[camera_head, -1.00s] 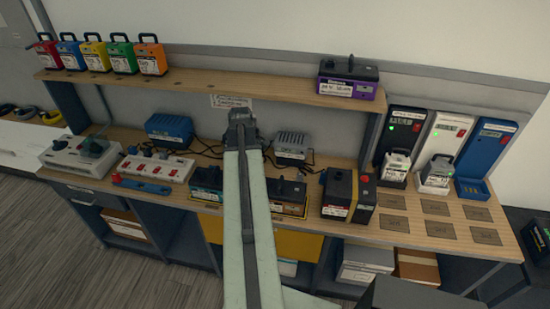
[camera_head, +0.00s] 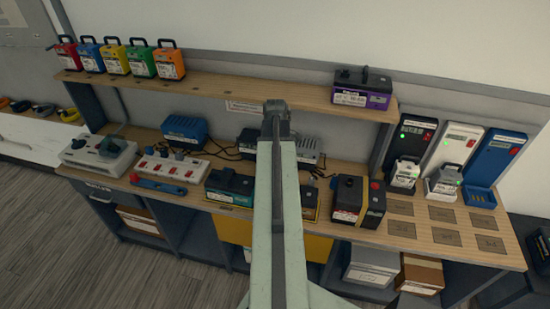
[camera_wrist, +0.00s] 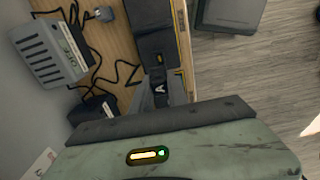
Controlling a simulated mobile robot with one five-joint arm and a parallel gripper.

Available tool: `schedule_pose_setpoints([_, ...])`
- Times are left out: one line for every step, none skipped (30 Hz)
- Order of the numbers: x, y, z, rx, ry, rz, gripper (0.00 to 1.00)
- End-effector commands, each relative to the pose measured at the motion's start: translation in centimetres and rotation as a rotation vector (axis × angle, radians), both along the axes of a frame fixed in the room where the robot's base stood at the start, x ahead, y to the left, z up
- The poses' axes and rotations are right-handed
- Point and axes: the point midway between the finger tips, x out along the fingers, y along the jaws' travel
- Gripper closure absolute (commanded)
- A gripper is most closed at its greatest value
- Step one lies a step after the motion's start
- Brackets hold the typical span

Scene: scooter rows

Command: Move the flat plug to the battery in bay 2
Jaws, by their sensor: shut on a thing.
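My gripper (camera_wrist: 168,88) shows in the wrist view, shut on a small dark piece with a white letter A, which looks like the flat plug (camera_wrist: 159,88). A black battery (camera_wrist: 152,42) with a yellow edge lies just beyond the fingers; whether the plug touches it I cannot tell. In the head view my arm hides my gripper and most of a yellow-trimmed battery (camera_head: 309,203), while a teal battery (camera_head: 230,187) stands left of the arm. I cannot read the bay numbers.
A grey charger (camera_head: 306,150) with black cables stands behind the batteries; another plug (camera_wrist: 104,14) lies on the bench. A shelf (camera_head: 230,92) holds colored packs and a purple battery (camera_head: 362,90). Square pads (camera_head: 441,214) lie bare.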

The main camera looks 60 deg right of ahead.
Motion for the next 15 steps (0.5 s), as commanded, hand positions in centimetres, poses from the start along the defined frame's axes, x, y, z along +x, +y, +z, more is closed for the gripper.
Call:
schedule_pose_setpoints([0.0,0.0,-0.4,0.000,0.000,0.000,1.00])
schedule_pose_setpoints([0.0,0.0,-0.6,0.000,0.000,0.001,1.00])
schedule_pose_setpoints([0.0,0.0,-0.8,0.000,0.000,0.001,1.00])
schedule_pose_setpoints([0.0,0.0,-1.1,0.000,0.000,0.001,1.00])
schedule_pose_setpoints([0.0,0.0,-1.4,0.000,0.000,0.001,1.00])
schedule_pose_setpoints([0.0,0.0,-1.8,0.000,0.000,0.001,1.00])
schedule_pose_setpoints([0.1,0.0,-2.1,0.000,0.000,0.001,1.00])
schedule_pose_setpoints([0.1,0.0,-2.5,0.000,0.000,0.001,1.00])
schedule_pose_setpoints([0.1,0.0,-3.0,0.000,0.000,0.001,1.00])
schedule_pose_setpoints([0.1,0.0,-3.4,0.000,0.000,0.001,1.00])
schedule_pose_setpoints([0.1,0.0,-3.8,0.000,0.000,0.001,1.00])
schedule_pose_setpoints([0.1,0.0,-4.4,0.000,0.000,0.001,1.00])
schedule_pose_setpoints([0.1,0.0,-4.8,0.000,0.000,0.001,1.00])
schedule_pose_setpoints([0.1,0.0,-5.3,0.000,0.000,0.001,1.00])
schedule_pose_setpoints([0.1,0.1,-5.8,0.000,0.000,0.001,1.00])
